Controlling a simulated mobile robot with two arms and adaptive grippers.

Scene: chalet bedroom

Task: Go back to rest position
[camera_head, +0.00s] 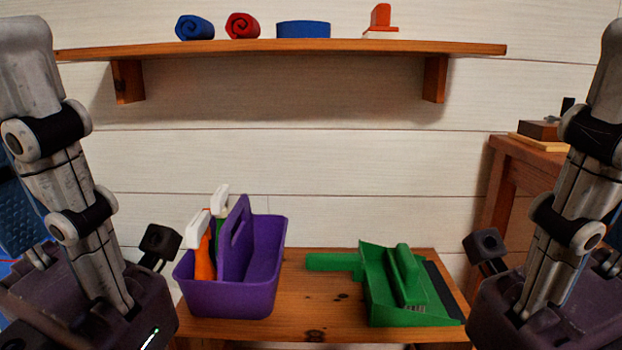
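My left gripper (150,262) is at the lower left, left of a purple caddy. Its dark finger tip shows beside the caddy, and I cannot tell whether it is open or shut. My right gripper (486,258) is at the lower right, just right of a green dustpan in the picture. Only part of its fingers shows. I see no object held in either gripper. Both arms come down along the picture's sides.
The purple caddy (262,275), with spray bottles (204,255), stands on a low wooden bench (325,300). The green dustpan (378,300) with a green brush (407,275) lies to its right. A wall shelf (290,48) holds rolled cloths. A wooden table (505,180) stands right.

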